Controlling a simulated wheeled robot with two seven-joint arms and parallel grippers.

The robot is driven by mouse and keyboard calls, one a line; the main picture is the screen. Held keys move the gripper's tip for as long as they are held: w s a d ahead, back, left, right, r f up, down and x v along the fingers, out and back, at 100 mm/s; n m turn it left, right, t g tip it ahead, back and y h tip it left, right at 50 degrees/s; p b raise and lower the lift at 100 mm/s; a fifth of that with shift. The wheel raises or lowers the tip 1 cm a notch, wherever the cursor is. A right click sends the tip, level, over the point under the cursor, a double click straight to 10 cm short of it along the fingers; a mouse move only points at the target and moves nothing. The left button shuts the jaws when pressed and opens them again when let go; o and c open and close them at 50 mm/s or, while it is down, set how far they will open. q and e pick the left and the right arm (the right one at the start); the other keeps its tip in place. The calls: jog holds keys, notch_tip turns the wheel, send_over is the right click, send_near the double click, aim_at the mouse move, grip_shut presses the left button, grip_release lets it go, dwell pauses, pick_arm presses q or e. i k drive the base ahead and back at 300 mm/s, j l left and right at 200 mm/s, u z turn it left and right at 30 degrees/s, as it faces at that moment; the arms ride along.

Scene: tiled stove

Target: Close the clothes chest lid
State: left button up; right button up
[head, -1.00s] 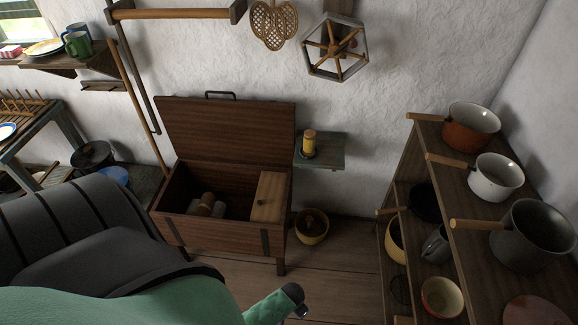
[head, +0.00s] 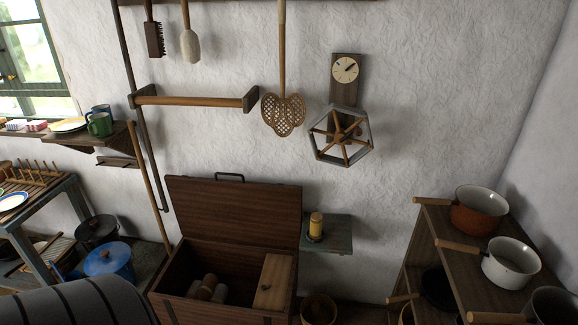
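The clothes chest (head: 172,282) is a dark wooden box against the white wall, low in the middle of the head view. Its lid (head: 235,208) stands open, upright and leaning back toward the wall, with a dark metal handle (head: 230,176) on its top edge. Inside are rolled cloth items (head: 208,289) and a lighter wooden box or tray (head: 273,283) at the right. The chest's lower front is cut off by the frame. Neither of my grippers shows in the head view.
A shelf rack with pots (head: 478,212) stands at the right. A broom-like stick (head: 150,190) leans left of the chest. A dark rounded shape (head: 75,302) fills the lower left.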

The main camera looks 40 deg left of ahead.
aim_at(265, 214)
jog(key=u, duration=1.65)
